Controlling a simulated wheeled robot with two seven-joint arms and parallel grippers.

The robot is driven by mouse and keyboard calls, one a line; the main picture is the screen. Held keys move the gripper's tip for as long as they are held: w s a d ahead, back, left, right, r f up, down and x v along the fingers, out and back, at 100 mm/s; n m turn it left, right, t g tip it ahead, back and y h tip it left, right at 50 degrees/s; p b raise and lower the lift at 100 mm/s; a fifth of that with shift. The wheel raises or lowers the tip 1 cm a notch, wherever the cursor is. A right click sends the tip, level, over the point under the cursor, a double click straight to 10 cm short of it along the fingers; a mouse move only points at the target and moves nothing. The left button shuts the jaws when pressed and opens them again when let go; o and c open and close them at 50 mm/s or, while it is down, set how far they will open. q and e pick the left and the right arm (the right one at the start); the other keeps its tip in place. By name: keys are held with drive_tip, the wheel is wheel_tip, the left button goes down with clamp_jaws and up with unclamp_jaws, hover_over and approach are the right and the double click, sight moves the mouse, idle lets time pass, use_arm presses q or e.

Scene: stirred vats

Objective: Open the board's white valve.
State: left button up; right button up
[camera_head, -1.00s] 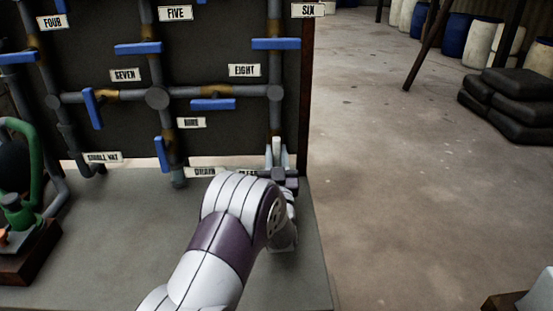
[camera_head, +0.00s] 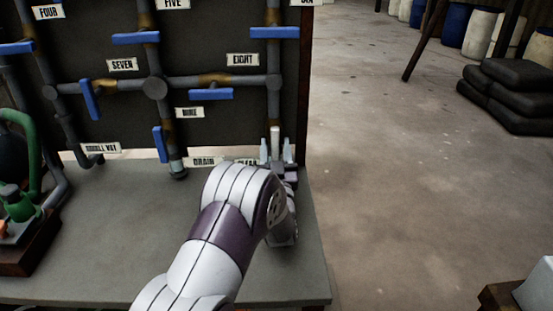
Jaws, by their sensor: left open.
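The board (camera_head: 210,130) is dark and carries grey pipes with several blue handles. The white valve handle (camera_head: 275,140) stands upright at the board's lower right, below the pipe under the EIGHT label (camera_head: 243,60). My left gripper (camera_head: 276,152) is at this handle, open, with one finger on each side of it. I cannot tell whether the fingers touch the handle. My left arm and wrist hide the lower part of this spot and part of the label beside DRAIN (camera_head: 206,162). My right gripper is not in view.
A green fitting (camera_head: 18,205) stands at the left. Blue handles (camera_head: 158,145) jut from the board. Black sacks (camera_head: 515,95) and barrels (camera_head: 455,35) stand on the floor beyond.

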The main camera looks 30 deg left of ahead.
use_arm(q)
drive_tip(key=s+d+p, duration=0.1)
drive_tip(key=s+d, duration=0.5)
drive_tip(key=s, duration=0.4)
drive_tip(key=shift+s+d+p, duration=0.25)
drive_tip(key=shift+p, duration=0.05)
